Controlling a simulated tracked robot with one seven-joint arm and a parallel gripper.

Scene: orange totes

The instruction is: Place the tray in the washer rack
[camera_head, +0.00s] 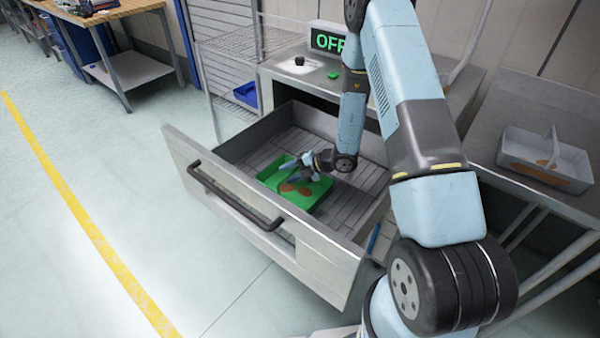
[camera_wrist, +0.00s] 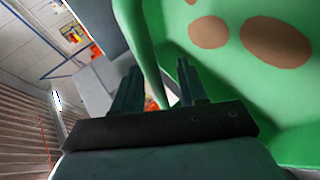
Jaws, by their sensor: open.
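The green tray (camera_head: 312,192) with brown spots lies in the pulled-out washer drawer, on its slatted rack floor (camera_head: 352,205). My gripper (camera_head: 290,172) is open at the tray's upper left side, low in the drawer. In the wrist view, the tray (camera_wrist: 235,85) fills the right side. One of its walls reaches down between the two spread fingers of my gripper (camera_wrist: 158,70). I cannot tell whether the fingers touch it. My wrist hides part of the tray in the head view.
The drawer front (camera_head: 265,215) with its dark handle stands out into the floor. A green-lit OFF sign (camera_head: 327,40) tops the washer. A wire shelf (camera_head: 245,45) stands behind left; the left floor is clear.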

